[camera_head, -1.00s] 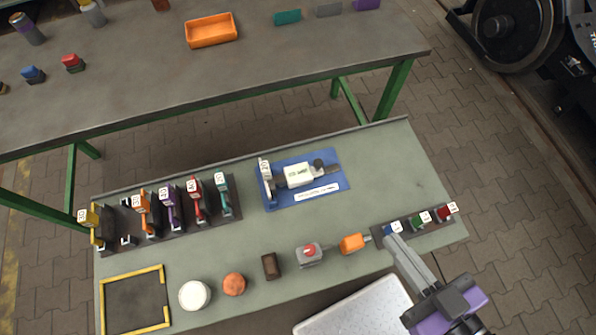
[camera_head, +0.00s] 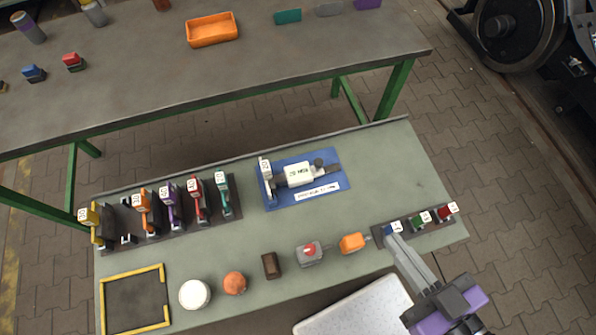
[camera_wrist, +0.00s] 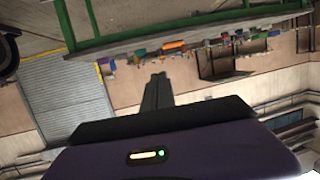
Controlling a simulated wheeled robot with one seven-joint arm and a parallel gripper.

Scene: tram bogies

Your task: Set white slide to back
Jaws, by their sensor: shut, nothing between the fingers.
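A blue mat (camera_head: 333,165) holds a white-bodied tool. A dark rack (camera_head: 236,208) of coloured tagged tools stands left. An orange-ended piece (camera_head: 352,243), a grey box with red button (camera_head: 309,251), a brown block (camera_head: 271,265) and a white tray (camera_head: 355,313) lie near.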

